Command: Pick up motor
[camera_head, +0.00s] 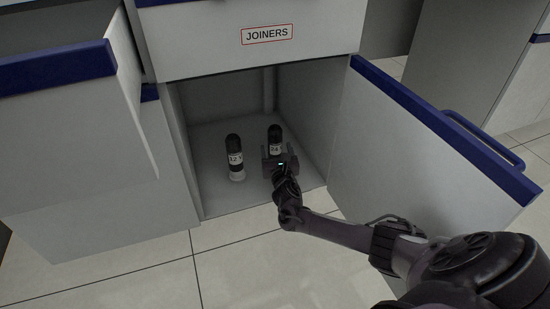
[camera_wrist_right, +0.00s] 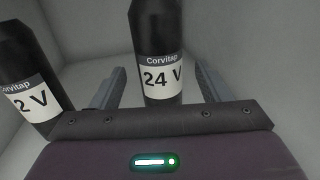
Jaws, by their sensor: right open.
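Two black cylindrical motors with white labels stand upright on the floor of an open cabinet. The left one (camera_head: 235,157) is marked 12 V in the head view; it also shows partly at the left of the right wrist view (camera_wrist_right: 26,80). The right one (camera_head: 275,134) is marked 24 V; it also shows in the right wrist view (camera_wrist_right: 157,55). My right gripper (camera_head: 279,160) is open inside the cabinet, in front of the 24 V motor. In the wrist view, its fingers lie on either side of that motor's lower part. Contact cannot be told. My left gripper is not in view.
The cabinet (camera_head: 213,200) has a drawer front labelled JOINERS (camera_head: 267,35) above its opening. Its open door (camera_head: 420,150) with a blue edge stands to the right, close to my right arm. An open grey panel (camera_head: 75,130) is at the left. Tiled floor (camera_head: 230,265) lies in front.

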